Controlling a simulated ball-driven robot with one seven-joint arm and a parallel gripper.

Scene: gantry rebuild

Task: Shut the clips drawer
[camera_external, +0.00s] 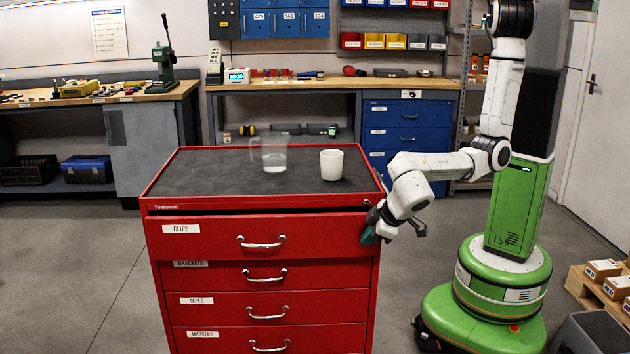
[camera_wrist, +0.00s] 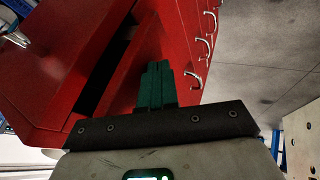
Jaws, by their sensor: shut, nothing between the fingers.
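The clips drawer (camera_external: 212,247) is the top drawer of a red cabinet and carries a "CLIPS" label and a metal handle (camera_external: 261,242). Its front stands forward of the drawers below, so it is partly open. My gripper (camera_external: 368,236) is at the right end of the drawer front. Its green fingers (camera_wrist: 155,84) are shut together with nothing between them. In the wrist view they lie over the red drawer (camera_wrist: 142,58), beside a dark gap behind its front. I cannot tell whether they touch it.
A clear measuring jug (camera_external: 274,156) and a white cup (camera_external: 331,164) stand on the cabinet's dark top (camera_external: 210,172). The brackets drawer (camera_external: 215,277) and the drawers below look closed. Floor to the left is clear; boxes on a pallet (camera_external: 580,285) lie at far right.

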